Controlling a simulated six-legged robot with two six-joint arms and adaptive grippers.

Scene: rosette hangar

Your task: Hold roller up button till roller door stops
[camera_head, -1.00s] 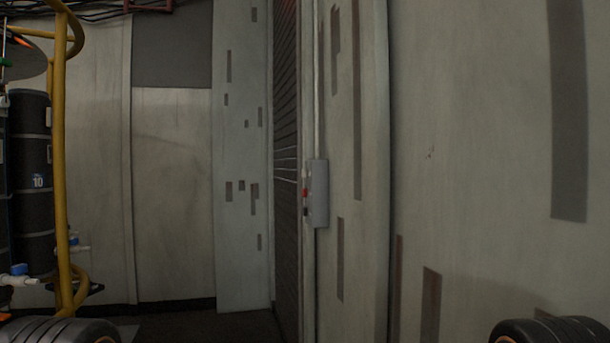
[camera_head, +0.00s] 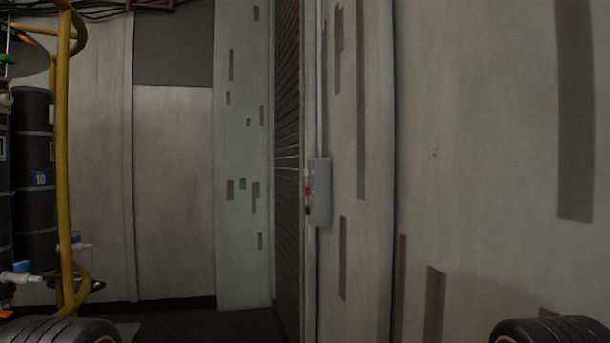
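A grey control box (camera_head: 320,192) is fixed to the wall beside the door frame, seen nearly edge-on. Small red and dark buttons (camera_head: 307,193) show on its left face; I cannot tell which one is the up button. The dark slatted roller door (camera_head: 287,150) stands just left of the box, seen at a steep angle, with slats reaching down to near the floor. Neither of my grippers is in view. Only dark rounded parts, which look like mine, show at the bottom left and bottom right corners.
Dark barrels (camera_head: 34,180) stand at the left behind a yellow pipe frame (camera_head: 64,170), with blue-handled taps near the bottom. A pale panelled wall (camera_head: 490,140) fills the right side. Dark floor (camera_head: 225,325) is clear ahead, in front of the door.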

